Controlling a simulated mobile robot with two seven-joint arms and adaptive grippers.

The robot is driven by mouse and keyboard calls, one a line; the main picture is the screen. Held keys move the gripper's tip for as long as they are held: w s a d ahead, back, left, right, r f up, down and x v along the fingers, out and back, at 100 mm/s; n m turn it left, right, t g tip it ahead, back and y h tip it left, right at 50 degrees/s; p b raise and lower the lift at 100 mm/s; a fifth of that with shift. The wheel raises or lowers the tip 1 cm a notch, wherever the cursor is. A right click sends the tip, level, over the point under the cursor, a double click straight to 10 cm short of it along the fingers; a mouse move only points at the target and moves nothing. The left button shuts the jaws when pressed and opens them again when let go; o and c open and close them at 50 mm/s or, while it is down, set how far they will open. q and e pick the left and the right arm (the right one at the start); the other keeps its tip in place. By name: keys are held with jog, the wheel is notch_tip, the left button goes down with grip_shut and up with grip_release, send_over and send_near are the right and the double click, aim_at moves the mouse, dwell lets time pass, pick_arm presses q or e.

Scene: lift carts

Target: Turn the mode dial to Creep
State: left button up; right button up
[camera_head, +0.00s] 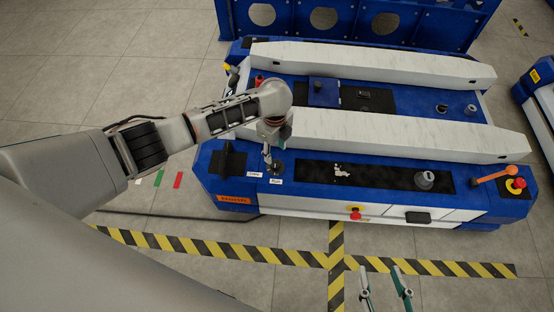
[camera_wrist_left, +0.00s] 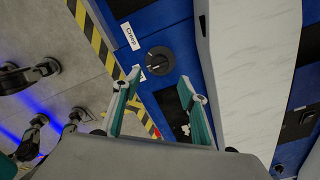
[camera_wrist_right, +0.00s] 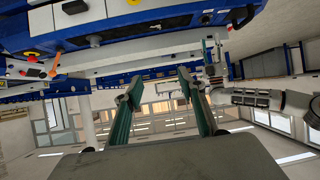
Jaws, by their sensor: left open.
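The mode dial (camera_wrist_left: 160,60) is a round dark knob on the blue deck of the lift cart (camera_head: 350,208). In the left wrist view a white label reading Creep (camera_wrist_left: 130,36) lies left of it. A second white label (camera_wrist_left: 143,74) lies nearby, its text unreadable. Which label the dial points to is unclear. In the head view the dial (camera_head: 277,168) sits just beside my left fingertips. My left gripper (camera_wrist_left: 160,78) is open, pointing down at the dial, apparently without touching it. My right gripper (camera_head: 382,272) is open and empty in front of the cart.
Two long pale beams (camera_head: 400,135) lie along the cart, one close to my left gripper. An orange handle (camera_head: 491,176) and a red button (camera_head: 516,184) stand at the cart's right end. Yellow-black floor tape (camera_head: 200,246) crosses the open floor in front.

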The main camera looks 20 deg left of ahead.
aim_at(275, 163)
pick_arm(q)
jog(key=f+b, duration=0.1)
jog(key=f, duration=0.1)
jog(key=f+b, duration=0.1)
jog(key=f, duration=0.2)
jog(key=f+b, duration=0.1)
jog(key=f, duration=0.1)
jog(key=shift+s+f, duration=0.25)
jog(key=shift+f, duration=0.05)
jog(key=shift+w+f+b, duration=0.1)
jog(key=shift+f+b, duration=0.05)
jog(key=shift+b, duration=0.15)
jog(key=shift+w+r, duration=0.2)
jog(key=c, duration=1.1)
pick_arm(e)
jog(key=a, duration=0.1)
jog(key=a+r+m, duration=0.1)
jog(key=a+y, duration=0.1)
jog(key=shift+w+r+m+t, duration=0.15)
jog(key=shift+w+m+t, duration=0.15)
jog(key=shift+m, duration=0.1)
